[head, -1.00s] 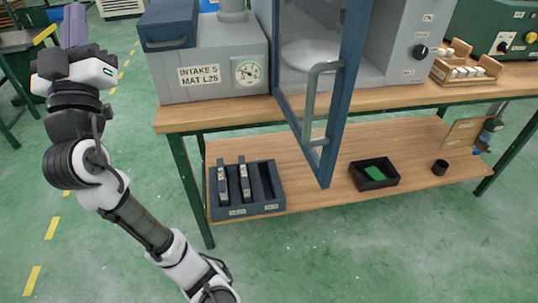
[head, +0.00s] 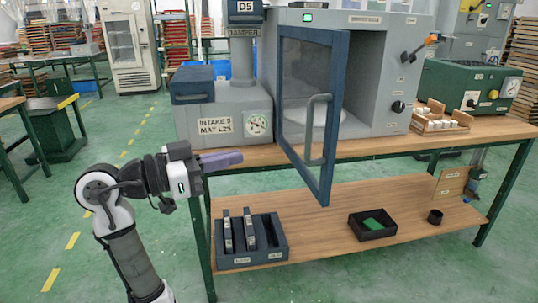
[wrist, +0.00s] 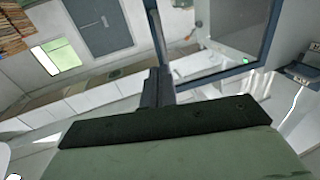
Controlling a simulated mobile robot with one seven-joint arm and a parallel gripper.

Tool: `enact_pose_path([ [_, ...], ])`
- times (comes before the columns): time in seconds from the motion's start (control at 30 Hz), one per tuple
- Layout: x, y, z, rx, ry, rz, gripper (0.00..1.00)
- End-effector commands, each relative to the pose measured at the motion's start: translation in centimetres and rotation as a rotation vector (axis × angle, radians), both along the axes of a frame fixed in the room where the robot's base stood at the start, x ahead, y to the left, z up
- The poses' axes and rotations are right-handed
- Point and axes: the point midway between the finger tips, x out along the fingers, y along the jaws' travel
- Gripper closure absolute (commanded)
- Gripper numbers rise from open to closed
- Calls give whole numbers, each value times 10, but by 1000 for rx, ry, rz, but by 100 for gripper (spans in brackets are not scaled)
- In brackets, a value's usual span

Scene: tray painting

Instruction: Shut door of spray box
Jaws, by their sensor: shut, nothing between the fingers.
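The spray box (head: 376,80) is a grey cabinet on the bench. Its blue-framed glass door (head: 326,183) stands open, swung out past the bench's front edge. A grey bar handle (head: 310,135) is near the door's free edge. A pale round disc inside the box is partly hidden behind the door. My gripper (head: 238,157) is shut and empty, pointing right at about bench-top height, left of the door and apart from it. In the wrist view, the shut fingers (wrist: 158,88) are at the middle, and a dark blue frame (wrist: 225,72) with a glass pane, apparently the door, is beyond.
The grey intake unit (head: 226,115) stands on the bench left of the box, close behind my gripper. A rack of white jars (head: 440,118) and a green control box (head: 465,85) are at right. The lower shelf holds a dark slotted holder (head: 252,258) and a black tray (head: 372,228).

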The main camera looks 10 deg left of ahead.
Motion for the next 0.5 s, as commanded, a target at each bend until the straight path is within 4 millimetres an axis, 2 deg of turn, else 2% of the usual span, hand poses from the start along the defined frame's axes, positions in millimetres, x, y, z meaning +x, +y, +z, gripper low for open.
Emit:
enact_pose_path([
  [0.17, 15, -24, 1, 0, 0, -3, 100],
  [0.5, 54, -84, 1, -1, -1, -1, 100],
])
